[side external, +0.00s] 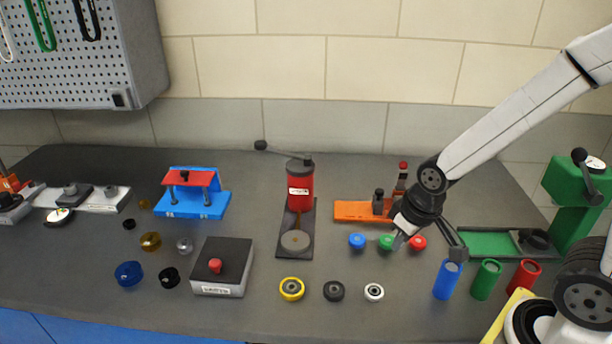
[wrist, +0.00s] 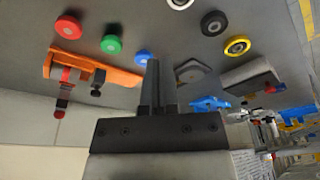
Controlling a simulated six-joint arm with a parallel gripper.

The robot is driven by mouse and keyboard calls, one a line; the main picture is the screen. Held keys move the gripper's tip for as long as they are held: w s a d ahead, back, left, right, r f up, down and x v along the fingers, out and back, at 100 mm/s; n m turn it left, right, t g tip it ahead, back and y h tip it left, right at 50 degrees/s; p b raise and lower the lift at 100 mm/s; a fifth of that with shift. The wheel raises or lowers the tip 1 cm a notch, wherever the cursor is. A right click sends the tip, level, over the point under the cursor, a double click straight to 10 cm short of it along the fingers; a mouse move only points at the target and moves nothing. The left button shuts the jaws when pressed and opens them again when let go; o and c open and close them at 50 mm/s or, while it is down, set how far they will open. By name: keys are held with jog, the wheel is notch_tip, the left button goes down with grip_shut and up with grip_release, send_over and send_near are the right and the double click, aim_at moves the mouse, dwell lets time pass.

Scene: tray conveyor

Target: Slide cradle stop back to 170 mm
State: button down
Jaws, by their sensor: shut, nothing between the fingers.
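My gripper (side external: 401,240) is shut and empty, low over the bench near the green button-like disc (side external: 386,242). Its fingers show in the wrist view (wrist: 154,82), pressed together. Just behind it, an orange base (side external: 352,211) carries a dark upright piece (side external: 379,203) and a red-topped dark post (side external: 402,182); my gripper partly covers it. The orange base also shows in the wrist view (wrist: 122,76). A green bed (side external: 488,241) with a dark block (side external: 532,241) lies to the right. I cannot tell which part is the cradle stop, and no millimetre scale is readable.
Blue (side external: 357,241) and red (side external: 418,242) discs flank the green one. Blue (side external: 447,281), green (side external: 486,279) and red (side external: 526,276) cylinders stand in front right. A red lever press (side external: 300,185) stands mid-bench. A grey box with a red button (side external: 215,267) is front left.

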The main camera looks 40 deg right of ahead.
jog(key=c, duration=0.7)
grip_release()
jog(key=shift+w, duration=0.1)
jog(key=o, duration=0.3)
jog(key=shift+w+d+r, duration=0.1)
jog(key=shift+w+d, duration=0.05)
jog(key=shift+w, duration=0.1)
jog(key=r+m+g, duration=0.1)
jog(key=m+g, duration=0.2)
jog(key=m, duration=1.5)
send_over(380, 190)
jog(key=shift+r, duration=0.15)
jog(key=shift+f, duration=3.9)
